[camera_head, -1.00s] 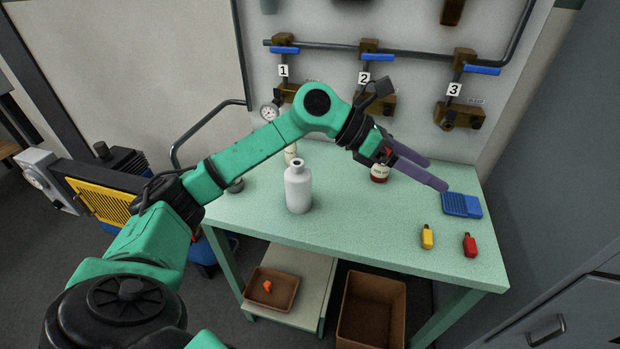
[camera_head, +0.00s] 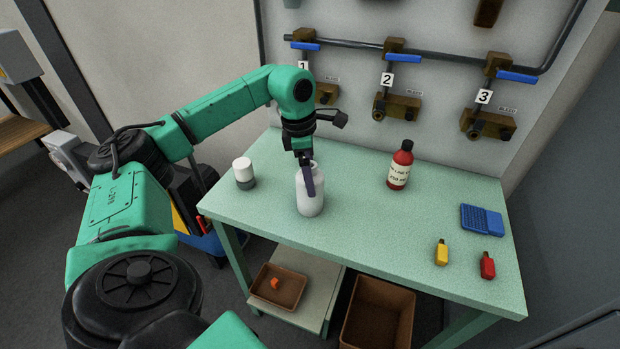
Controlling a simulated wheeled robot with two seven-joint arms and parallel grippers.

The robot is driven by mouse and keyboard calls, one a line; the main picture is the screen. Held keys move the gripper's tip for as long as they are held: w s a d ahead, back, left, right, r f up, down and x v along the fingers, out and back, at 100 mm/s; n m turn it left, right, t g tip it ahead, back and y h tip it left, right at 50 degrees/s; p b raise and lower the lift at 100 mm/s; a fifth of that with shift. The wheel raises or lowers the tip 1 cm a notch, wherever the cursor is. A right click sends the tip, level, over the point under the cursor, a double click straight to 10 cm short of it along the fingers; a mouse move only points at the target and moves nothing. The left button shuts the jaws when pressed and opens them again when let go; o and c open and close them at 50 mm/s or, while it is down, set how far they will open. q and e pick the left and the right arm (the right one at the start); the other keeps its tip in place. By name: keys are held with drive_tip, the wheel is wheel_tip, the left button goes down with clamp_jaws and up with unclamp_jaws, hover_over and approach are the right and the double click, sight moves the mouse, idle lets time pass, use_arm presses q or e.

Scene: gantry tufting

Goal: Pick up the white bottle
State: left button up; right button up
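The white bottle (camera_head: 310,201) stands upright on the left half of the green table (camera_head: 360,228). My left gripper (camera_head: 309,181) points down at it from above. One dark purple finger lies across the front of the bottle's upper part. The other finger is mostly hidden, so I cannot tell how far apart the fingers are or whether they touch the bottle. The bottle's neck and top are largely covered by the gripper. My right gripper is not in view.
A white and grey jar (camera_head: 244,170) stands left of the bottle. A red labelled bottle (camera_head: 400,166) stands at the back. A blue case (camera_head: 482,219), a yellow container (camera_head: 441,253) and a red container (camera_head: 487,265) are at the right. Valve pipes (camera_head: 430,57) line the wall.

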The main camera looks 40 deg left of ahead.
use_arm(q)
drive_tip(key=shift+w+d+f, duration=0.1)
drive_tip(key=shift+f, duration=0.5)
drive_tip(key=shift+w+d+f, duration=0.1)
drive_tip(key=shift+f, duration=0.45)
drive_tip(key=c, duration=1.5)
drive_tip(key=shift+r, duration=0.1)
